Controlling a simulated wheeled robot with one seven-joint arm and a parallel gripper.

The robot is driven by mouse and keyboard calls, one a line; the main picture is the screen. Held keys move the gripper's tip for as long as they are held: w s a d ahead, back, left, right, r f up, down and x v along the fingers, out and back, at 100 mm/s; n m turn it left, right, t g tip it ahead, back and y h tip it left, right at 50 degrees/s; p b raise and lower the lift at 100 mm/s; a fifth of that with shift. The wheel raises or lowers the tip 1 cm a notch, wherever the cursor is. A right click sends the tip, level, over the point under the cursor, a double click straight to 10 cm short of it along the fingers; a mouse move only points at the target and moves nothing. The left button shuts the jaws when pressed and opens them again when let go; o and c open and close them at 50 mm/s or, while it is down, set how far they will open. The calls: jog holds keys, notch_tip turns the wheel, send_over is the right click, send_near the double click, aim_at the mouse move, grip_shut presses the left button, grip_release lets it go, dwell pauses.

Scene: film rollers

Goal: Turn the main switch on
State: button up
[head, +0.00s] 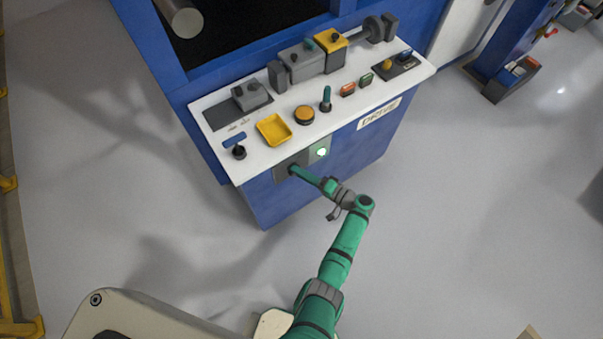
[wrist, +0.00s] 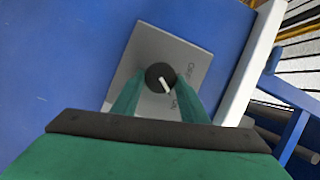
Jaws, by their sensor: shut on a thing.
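The main switch (wrist: 160,76) is a round dark knob with a white pointer mark, set on a grey plate (wrist: 145,60) with partly readable lettering. The plate is on the blue front of the machine cabinet. My gripper (wrist: 160,88) has its two green fingers on either side of the knob and is shut on it. In the head view my gripper (head: 294,170) reaches the grey plate (head: 283,170) below the white console edge; the knob there is mostly hidden by the fingers. The white pointer is tilted, pointing toward the lettering.
A lit green-white lamp (head: 321,152) is right of the switch plate. Above is the white console top (head: 285,143) with a yellow tray (head: 273,129), an orange button (head: 304,114) and several levers and switches. The grey floor (head: 470,200) to the right is clear.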

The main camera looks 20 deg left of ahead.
jog(key=o, duration=1)
jog(key=shift+o, duration=0.2)
jog(key=v, duration=1.1)
